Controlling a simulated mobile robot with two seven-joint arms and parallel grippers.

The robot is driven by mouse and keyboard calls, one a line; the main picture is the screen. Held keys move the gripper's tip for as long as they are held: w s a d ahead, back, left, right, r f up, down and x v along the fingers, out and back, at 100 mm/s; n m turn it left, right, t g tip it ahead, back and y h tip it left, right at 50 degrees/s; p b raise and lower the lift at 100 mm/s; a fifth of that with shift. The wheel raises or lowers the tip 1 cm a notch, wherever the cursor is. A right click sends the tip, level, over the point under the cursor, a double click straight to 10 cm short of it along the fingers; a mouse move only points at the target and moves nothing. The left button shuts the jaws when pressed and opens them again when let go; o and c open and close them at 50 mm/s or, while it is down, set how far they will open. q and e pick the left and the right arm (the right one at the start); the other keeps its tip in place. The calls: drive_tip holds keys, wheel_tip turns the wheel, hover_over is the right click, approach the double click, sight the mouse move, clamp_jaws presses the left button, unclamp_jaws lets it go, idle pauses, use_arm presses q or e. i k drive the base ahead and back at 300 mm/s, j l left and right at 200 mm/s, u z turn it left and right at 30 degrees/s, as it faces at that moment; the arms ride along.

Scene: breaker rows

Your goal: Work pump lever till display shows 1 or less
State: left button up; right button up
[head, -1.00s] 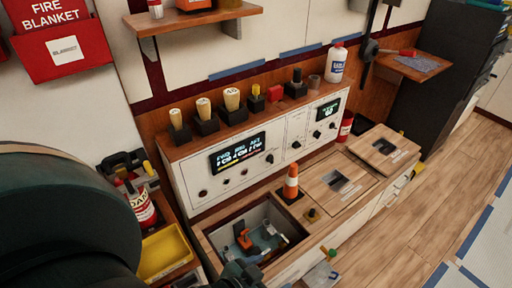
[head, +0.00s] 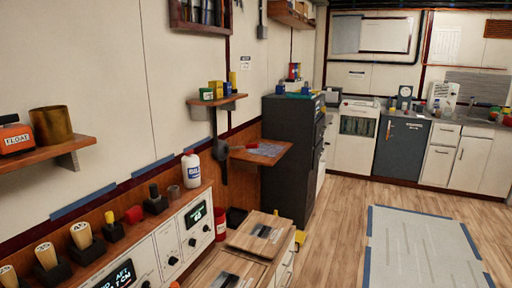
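A white control panel (head: 143,257) stands at the lower left in the head view. Its larger display (head: 121,276) is cut off by the bottom edge; "AFT" and "CM" show in part, and I cannot read the figures surely. A smaller display (head: 196,214) with green text is on the panel's right part; its figures are too small to be sure of. Dark knobs (head: 192,242) sit below it. No pump lever is in view. Neither of my grippers is in view.
Wooden hatch lids (head: 258,237) lie on the counter right of the panel. A white bottle (head: 191,170) stands on the panel's ledge. A dark cabinet (head: 290,150) stands beyond. Wooden floor is clear around a taped pale mat (head: 425,250).

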sight(257, 145)
drive_tip(key=i+l, duration=0.1)
drive_tip(key=l, duration=0.6)
drive_tip(key=i+l, duration=0.15)
drive_tip(key=l, duration=0.2)
drive_tip(key=i+l+z, duration=0.1)
drive_tip(key=i+l, duration=0.75)
drive_tip(key=i+j, duration=0.1)
drive_tip(key=i, duration=1.3)
drive_tip(key=i+j+z, duration=0.1)
drive_tip(key=i+j, duration=0.3)
drive_tip(key=j, duration=0.15)
